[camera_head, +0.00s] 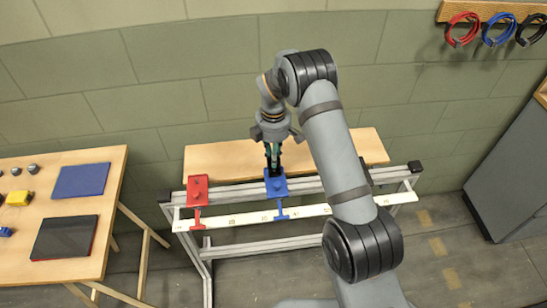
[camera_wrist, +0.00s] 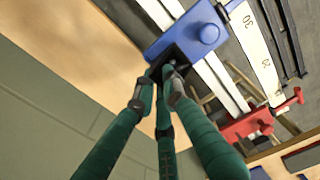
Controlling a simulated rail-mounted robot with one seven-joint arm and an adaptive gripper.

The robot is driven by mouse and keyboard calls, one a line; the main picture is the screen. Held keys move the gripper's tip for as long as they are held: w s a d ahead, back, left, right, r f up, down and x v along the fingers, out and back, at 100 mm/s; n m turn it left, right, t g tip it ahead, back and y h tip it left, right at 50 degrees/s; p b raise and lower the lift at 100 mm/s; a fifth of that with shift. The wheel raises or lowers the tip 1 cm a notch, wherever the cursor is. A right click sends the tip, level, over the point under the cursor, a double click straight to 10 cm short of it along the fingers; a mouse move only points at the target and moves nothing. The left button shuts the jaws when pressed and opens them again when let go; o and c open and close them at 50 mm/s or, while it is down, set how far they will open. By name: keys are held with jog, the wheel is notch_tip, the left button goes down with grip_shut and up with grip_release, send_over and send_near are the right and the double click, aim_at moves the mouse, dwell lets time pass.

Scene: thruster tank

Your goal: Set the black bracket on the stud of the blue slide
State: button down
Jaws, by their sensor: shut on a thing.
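My gripper (camera_head: 272,168) points down at the back part of the blue slide. In the wrist view my gripper (camera_wrist: 166,88), with green-sleeved fingers, is shut on the black bracket (camera_wrist: 178,56). The bracket is at the slide's edge, beside the visible stud. The fingers hide part of the bracket, and I cannot tell whether it touches the slide.
A wooden board (camera_head: 230,160) lies behind. At left, a wooden table (camera_head: 30,190) holds a blue plate (camera_head: 80,181) and a dark plate (camera_head: 64,237).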

jog(key=shift+f, duration=0.25)
dwell(0.3)
jog(key=c, duration=1.8)
grip_release()
jog(key=shift+o, duration=0.3)
jog(key=shift+r, duration=0.1)
notch_tip(320, 180, up, 8)
jog(key=p, duration=0.5)
jog(key=shift+p, duration=0.4)
notch_tip(320, 180, down, 8)
jog(key=b, duration=0.5)
jog(key=shift+r+b, duration=0.25)
jog(key=shift+b, duration=0.1)
jog(key=shift+r, duration=0.2)
